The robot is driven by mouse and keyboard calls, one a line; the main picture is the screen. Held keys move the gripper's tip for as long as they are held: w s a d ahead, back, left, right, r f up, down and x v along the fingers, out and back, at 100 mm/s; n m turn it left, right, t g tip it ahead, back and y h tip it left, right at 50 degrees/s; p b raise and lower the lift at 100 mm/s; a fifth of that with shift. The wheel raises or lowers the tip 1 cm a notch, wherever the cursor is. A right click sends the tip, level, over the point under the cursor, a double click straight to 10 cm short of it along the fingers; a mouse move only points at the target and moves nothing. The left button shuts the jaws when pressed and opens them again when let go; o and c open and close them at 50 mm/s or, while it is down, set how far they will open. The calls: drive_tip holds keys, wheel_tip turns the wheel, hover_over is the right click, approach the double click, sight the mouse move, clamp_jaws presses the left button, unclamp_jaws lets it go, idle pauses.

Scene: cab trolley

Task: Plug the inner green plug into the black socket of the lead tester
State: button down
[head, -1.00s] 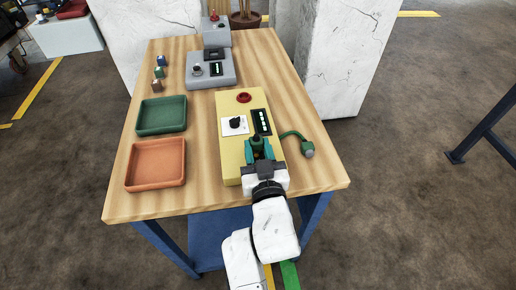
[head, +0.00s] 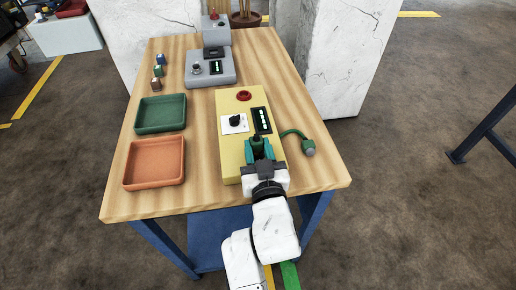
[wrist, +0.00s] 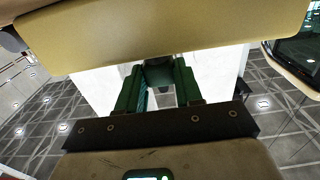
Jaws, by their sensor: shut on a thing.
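The lead tester is a yellow box (head: 232,165) on the front right of the wooden table. It also fills the top of the wrist view (wrist: 170,35). My gripper (head: 261,150) is over the tester's front part, with its teal fingers shut on a dark green plug (head: 257,143). The held plug shows between the fingers in the wrist view (wrist: 158,76). A second green plug with a grey end (head: 308,149) lies on the table right of the tester, on a green lead.
Left are a green tray (head: 161,127) and an orange tray (head: 154,184). A grey device (head: 210,80) and small blocks (head: 157,71) stand behind.

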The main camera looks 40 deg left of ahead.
drive_tip(key=shift+f+b, duration=0.65)
drive_tip(key=c, duration=0.7)
unclamp_jaws()
drive_tip(key=shift+o, duration=0.2)
drive_tip(key=v, duration=1)
drive_tip(key=shift+s+d+b, duration=0.25)
drive_tip(key=shift+s+b, duration=0.05)
drive_tip(key=shift+s, duration=0.05)
drive_tip(key=shift+d, duration=0.1)
